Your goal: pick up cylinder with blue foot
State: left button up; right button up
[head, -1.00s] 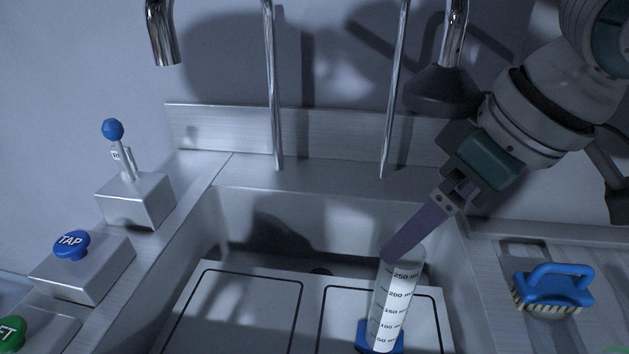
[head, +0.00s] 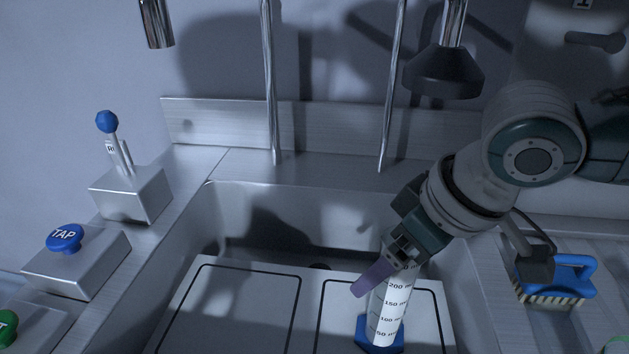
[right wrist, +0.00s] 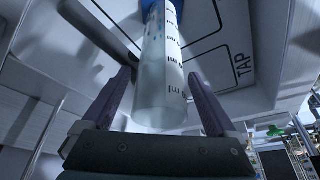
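The clear measuring cylinder (head: 391,306) with volume marks stands upright on its blue foot (head: 366,334), on the right outlined panel in the sink. In the right wrist view the cylinder (right wrist: 160,90) lies between the two open fingers of my right gripper (right wrist: 159,76), with a gap visible on each side. The blue foot (right wrist: 150,5) shows at the top edge there. My left gripper is not in view.
The sink board (head: 230,300) has a free outlined panel at left. A blue-handled brush (head: 560,275) lies on the right, near my right arm. A blue TAP button (head: 65,238) and a blue-knobbed lever (head: 107,122) stand at left. A dark nozzle (head: 443,75) hangs above.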

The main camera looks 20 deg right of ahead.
grip_shut()
dwell(0.6)
